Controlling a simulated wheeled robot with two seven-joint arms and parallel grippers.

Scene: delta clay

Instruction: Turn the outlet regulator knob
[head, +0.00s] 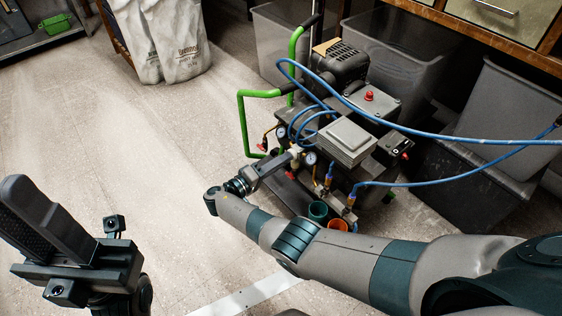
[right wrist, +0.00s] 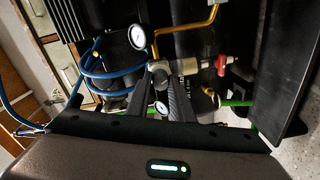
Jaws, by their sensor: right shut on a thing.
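The outlet regulator knob (right wrist: 157,67) is a small grey piece between my right fingertips in the right wrist view, mostly covered by them. My right gripper (head: 294,153) reaches the front of the compressor (head: 345,140) and is shut on the knob; its dark fingers also show in the right wrist view (right wrist: 163,76). A round white gauge (head: 310,158) sits beside the knob, and a second gauge (head: 281,132) is farther left. Both gauges show in the right wrist view. My left gripper (head: 45,222) is at the lower left, away from the compressor; its jaw gap is unclear.
Blue hoses (head: 430,133) loop over the compressor and to the right. A green handle frame (head: 243,120) stands at its left. A red-handled valve (right wrist: 221,64) is close to my right fingers. Grey bins (head: 400,60) stand behind.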

